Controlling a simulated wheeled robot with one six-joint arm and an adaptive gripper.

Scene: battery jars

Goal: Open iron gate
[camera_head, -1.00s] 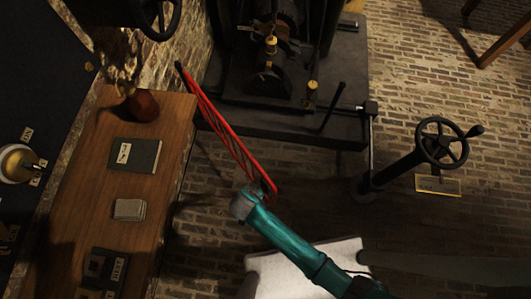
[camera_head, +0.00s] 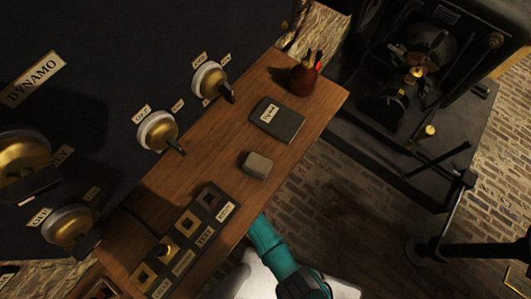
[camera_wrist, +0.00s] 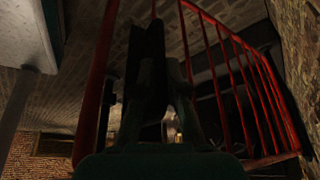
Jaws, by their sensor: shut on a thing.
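The iron gate shows in the wrist view as a red barred frame (camera_wrist: 235,90), with one thick red bar (camera_wrist: 96,80) at left and several slanting bars at right. My gripper (camera_wrist: 158,85) is a dark silhouette in the middle of the wrist view. It is shut on the gate, where a red bar runs down behind the fingers; the exact contact is too dark to see. In the head view only my teal arm shows at the bottom, and neither my gripper nor the gate's bars can be made out there.
A wooden bench (camera_head: 215,150) with a book (camera_head: 277,120), a grey block (camera_head: 258,164) and a red pot (camera_head: 304,80) stands beside my arm. A dark panel (camera_head: 100,80) with brass switches is at left. A black machine (camera_head: 420,50) stands at upper right, with brick floor (camera_head: 345,210) between.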

